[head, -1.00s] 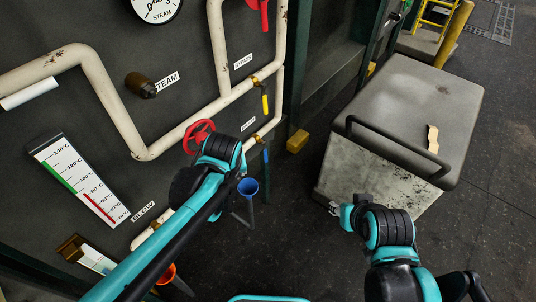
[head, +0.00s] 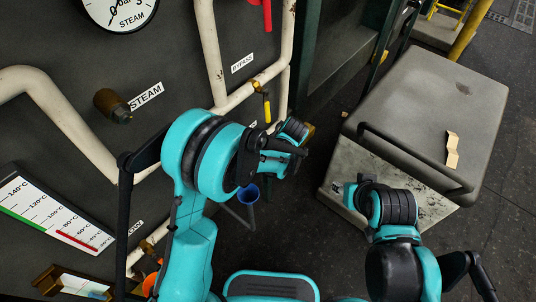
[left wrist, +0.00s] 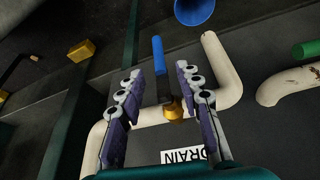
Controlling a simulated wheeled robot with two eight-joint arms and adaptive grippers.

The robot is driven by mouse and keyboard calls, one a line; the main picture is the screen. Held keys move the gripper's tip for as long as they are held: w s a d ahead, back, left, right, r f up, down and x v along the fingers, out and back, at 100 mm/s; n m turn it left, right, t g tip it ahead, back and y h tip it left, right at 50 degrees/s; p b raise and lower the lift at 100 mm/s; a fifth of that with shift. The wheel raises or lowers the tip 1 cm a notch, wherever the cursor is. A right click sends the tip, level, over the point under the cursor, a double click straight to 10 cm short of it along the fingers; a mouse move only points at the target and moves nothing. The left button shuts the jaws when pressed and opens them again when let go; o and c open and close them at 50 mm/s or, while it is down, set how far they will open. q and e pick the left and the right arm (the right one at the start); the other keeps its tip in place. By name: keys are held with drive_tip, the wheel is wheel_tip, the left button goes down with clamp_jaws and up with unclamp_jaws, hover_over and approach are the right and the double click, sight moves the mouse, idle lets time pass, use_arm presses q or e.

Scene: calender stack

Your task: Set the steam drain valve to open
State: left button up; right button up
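The steam drain valve shows in the left wrist view as a brass body (left wrist: 174,110) on a cream pipe (left wrist: 148,116), with a blue lever handle (left wrist: 159,49) pointing across the pipe. A DRAIN label (left wrist: 187,156) is below it. My left gripper (left wrist: 158,70) is open, with one finger on each side of the lever and visible gaps between them; contact is not seen. In the head view my left arm hides this valve and the left fingers are unclear. My right gripper (head: 349,190) is beside the grey cabinet, its finger opening too small to read.
A yellow-handled valve (head: 266,107) sits just above my left arm. A blue funnel (head: 248,192) is below it, also seen in the left wrist view (left wrist: 194,10). The grey cabinet (head: 440,95) stands at right. Dark floor lies between the panel and cabinet.

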use_arm(q)
drive_tip(key=b+x, duration=0.2)
drive_tip(key=x, duration=0.4)
drive_tip(key=shift+w+a+f, duration=0.1)
drive_tip(key=shift+w+f, duration=0.15)
drive_tip(key=shift+f, duration=0.1)
drive_tip(key=shift+c, duration=0.4)
clamp_jaws()
